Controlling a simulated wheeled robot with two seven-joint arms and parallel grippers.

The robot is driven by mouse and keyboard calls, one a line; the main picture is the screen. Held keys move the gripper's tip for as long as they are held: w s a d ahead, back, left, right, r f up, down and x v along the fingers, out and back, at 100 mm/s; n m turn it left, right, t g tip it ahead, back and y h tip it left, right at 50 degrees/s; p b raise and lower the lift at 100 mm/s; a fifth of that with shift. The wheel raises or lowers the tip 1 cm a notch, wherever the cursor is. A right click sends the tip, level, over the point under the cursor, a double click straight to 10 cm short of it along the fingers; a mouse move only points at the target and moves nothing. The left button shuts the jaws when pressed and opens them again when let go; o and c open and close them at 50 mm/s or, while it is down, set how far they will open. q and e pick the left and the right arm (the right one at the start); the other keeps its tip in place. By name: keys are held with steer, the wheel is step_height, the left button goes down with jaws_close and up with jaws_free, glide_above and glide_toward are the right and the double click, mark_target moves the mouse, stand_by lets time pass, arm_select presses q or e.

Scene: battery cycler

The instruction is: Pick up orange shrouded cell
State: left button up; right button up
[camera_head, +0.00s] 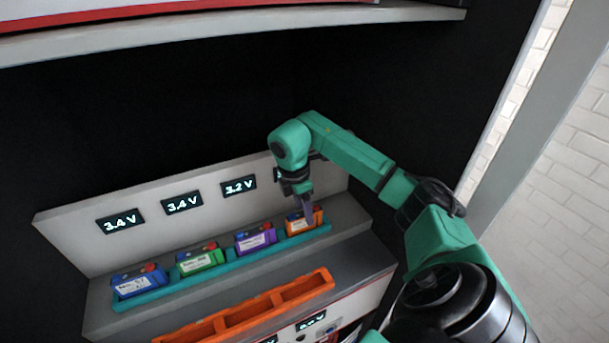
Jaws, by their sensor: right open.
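The orange shrouded cell (296,224) stands at the right end of the teal tray (160,291) in the head view. It has a white label on its front. My right gripper (307,215) points down at this cell, with its fingers overlapping the cell's upper right part. It is open; whether the fingers touch the cell cannot be told. Part of the cell's top is hidden behind the fingers. My left gripper is not in view.
Purple (256,238), green (201,259) and blue (139,281) cells share the tray. An empty orange tray (330,279) lies in front, lower. Behind stands a panel (75,229) with voltage displays. A shelf (230,28) overhangs above.

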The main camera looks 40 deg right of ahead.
steer(key=shift+f, duration=0.9)
steer(key=shift+d, duration=0.1)
jaws_close()
stand_by(0.6)
